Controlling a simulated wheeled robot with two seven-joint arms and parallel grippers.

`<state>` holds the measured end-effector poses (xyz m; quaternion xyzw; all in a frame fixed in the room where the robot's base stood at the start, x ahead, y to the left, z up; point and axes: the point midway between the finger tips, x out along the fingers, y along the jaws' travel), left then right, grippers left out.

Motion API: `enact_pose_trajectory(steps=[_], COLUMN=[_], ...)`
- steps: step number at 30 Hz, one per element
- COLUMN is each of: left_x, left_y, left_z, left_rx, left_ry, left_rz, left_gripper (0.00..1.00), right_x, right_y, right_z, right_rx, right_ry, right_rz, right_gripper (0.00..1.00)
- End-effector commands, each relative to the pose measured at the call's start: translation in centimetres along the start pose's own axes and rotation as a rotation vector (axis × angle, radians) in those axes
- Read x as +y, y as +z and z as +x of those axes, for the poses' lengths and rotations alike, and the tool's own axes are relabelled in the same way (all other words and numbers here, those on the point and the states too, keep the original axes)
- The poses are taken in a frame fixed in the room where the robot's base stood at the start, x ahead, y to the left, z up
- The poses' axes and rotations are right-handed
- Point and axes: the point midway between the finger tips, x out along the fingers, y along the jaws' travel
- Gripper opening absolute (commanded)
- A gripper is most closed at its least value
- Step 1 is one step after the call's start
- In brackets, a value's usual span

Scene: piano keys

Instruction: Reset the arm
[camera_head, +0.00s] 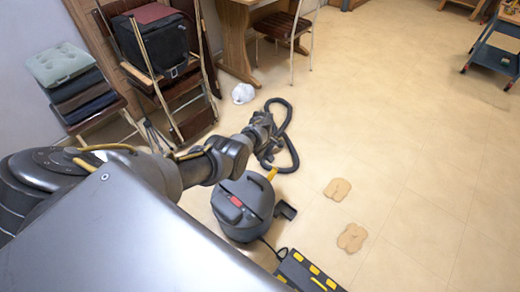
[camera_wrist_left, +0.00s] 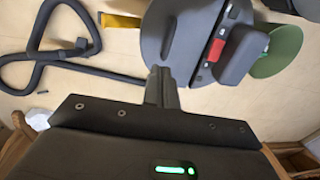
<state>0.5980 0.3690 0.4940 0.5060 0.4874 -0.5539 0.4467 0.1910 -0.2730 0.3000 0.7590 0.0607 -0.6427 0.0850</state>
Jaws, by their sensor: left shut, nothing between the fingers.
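My left arm comes in from the left in the head view and reaches out over the floor. My left gripper (camera_head: 263,132) is at its end, dark and partly lost against the black hose behind it. In the left wrist view its fingers (camera_wrist_left: 162,82) are together with nothing between them. My right gripper is out of view.
A black hose (camera_head: 289,143) loops on the floor beside the vacuum. A black item with yellow marks (camera_head: 310,275) lies at the bottom. Stacked chairs (camera_head: 160,70) stand at the back left. Two tan pads (camera_head: 338,189) lie on the floor. The floor at right is mostly clear.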

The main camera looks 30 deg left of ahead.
Motion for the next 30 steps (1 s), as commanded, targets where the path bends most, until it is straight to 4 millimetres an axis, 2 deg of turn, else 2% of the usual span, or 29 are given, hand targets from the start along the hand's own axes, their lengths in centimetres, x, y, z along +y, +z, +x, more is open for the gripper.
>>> enact_pose_trajectory(steps=[13,17,20,23,26,30], left_x=[0.0,-0.5,-1.8,-3.9,-6.9,-11.7], left_y=[0.0,-0.2,-0.6,-0.7,0.1,2.4], left_z=[-0.3,0.2,1.2,2.3,2.9,2.6], left_rx=[0.0,0.011,0.038,0.083,0.133,0.194], left_ry=[0.0,0.005,0.02,0.044,0.069,0.101], left_rz=[0.001,0.028,0.102,0.236,0.41,0.667], left_gripper=[0.0,0.0,0.0,0.0,0.0,0.0], right_x=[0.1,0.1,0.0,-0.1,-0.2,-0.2], right_y=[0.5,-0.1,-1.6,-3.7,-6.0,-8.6], right_z=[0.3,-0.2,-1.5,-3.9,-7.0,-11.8], right_rx=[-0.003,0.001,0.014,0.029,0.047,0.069], right_ry=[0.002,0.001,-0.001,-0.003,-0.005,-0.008], right_rz=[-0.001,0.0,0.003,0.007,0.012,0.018], right_gripper=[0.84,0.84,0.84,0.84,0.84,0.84])
